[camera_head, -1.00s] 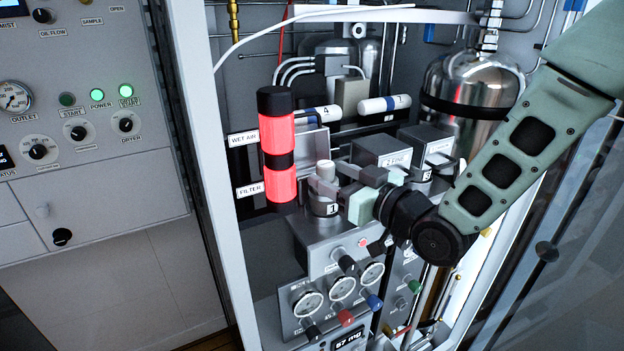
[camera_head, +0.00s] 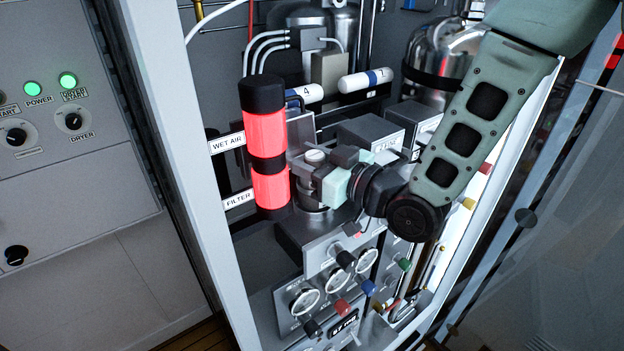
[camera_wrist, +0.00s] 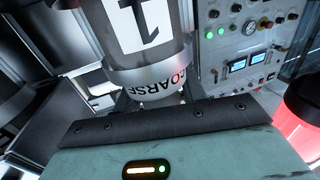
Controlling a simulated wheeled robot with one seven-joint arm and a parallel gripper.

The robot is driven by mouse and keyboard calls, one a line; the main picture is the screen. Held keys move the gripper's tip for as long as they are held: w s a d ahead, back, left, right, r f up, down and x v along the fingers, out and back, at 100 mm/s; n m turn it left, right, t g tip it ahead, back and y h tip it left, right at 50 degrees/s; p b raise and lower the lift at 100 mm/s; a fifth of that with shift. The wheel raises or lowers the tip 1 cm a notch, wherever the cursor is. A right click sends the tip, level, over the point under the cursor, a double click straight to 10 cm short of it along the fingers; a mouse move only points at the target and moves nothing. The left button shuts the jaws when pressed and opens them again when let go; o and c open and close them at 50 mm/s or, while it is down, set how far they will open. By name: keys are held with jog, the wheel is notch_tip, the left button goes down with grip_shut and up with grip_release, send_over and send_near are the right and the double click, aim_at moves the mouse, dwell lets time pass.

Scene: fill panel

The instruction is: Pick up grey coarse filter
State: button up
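The grey coarse filter (camera_wrist: 150,85) fills the upper middle of the wrist view, with a white band bearing a "1" and the word "COARSE" on its metal ring. In the head view, the grey cylinder top (camera_head: 314,157) shows just right of the red lit column, in a round mount on the cabinet's equipment block. My gripper (camera_head: 328,172) is right up against this cylinder, coming from the right. Its fingers partly cover the cylinder. The fingertips are hidden in the wrist view, so I cannot tell whether they grip it.
A red lit column (camera_head: 266,138) stands close left of my gripper and also shows in the wrist view (camera_wrist: 306,105). Grey boxes (camera_head: 371,133) and a steel tank (camera_head: 440,55) are behind. Gauges and coloured knobs (camera_head: 335,285) lie below. The white cabinet post (camera_head: 170,100) bounds the left.

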jog(key=c, duration=0.6)
jog(key=shift+r, duration=0.15)
